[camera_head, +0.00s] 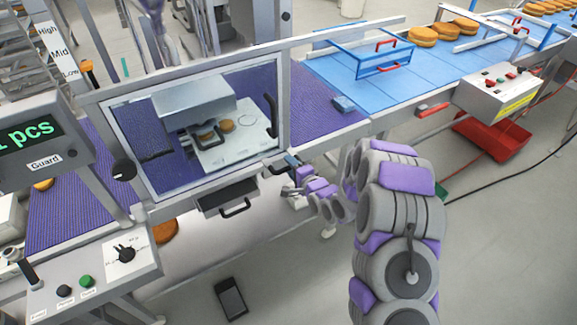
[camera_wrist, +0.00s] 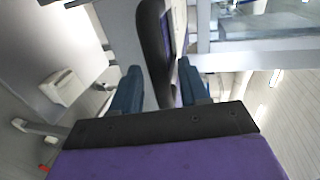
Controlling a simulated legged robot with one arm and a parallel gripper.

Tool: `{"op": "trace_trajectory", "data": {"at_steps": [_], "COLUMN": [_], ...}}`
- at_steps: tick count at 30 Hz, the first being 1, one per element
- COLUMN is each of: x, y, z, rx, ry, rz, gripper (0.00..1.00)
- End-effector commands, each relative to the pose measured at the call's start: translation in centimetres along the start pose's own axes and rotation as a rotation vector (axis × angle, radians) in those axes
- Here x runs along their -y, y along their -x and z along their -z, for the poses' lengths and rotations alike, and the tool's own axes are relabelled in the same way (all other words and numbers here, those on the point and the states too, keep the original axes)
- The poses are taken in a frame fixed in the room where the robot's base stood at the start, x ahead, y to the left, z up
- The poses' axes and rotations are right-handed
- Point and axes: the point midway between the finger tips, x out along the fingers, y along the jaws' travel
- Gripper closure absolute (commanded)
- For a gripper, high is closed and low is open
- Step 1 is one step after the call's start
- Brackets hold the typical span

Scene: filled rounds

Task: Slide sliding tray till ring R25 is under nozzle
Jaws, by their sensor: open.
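Behind a clear guard window (camera_head: 102,118) in the head view lies a pale sliding tray (camera_head: 258,134) with round ring marks. Ring labels, R25 included, are too small to read. My gripper (camera_head: 291,166) is at the guard's lower right corner, outside the window. In the wrist view my gripper (camera_wrist: 160,88) is open, with a black curved handle (camera_wrist: 151,45) showing between its fingers; contact cannot be told.
A dark box with a handle (camera_head: 229,196) is below the window. A purple belt (camera_head: 318,105) runs into a blue conveyor (camera_head: 345,85) carrying patties. A control box (camera_head: 497,92) and red crate (camera_head: 497,136) are at right. A button panel (camera_head: 78,285) is at lower left.

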Motion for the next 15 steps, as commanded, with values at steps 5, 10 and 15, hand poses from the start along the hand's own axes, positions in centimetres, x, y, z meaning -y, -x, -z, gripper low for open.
{"op": "trace_trajectory", "data": {"at_steps": [5, 10, 15], "x": [-0.1, -0.1, -0.1], "y": [-1.6, -1.9, -1.9], "z": [0.0, 0.0, 0.0], "rx": [0.000, -0.001, -0.001], "ry": [0.001, 0.000, 0.000], "rz": [-0.001, -0.003, -0.002], "gripper": [0.56, 0.56, 0.56]}}
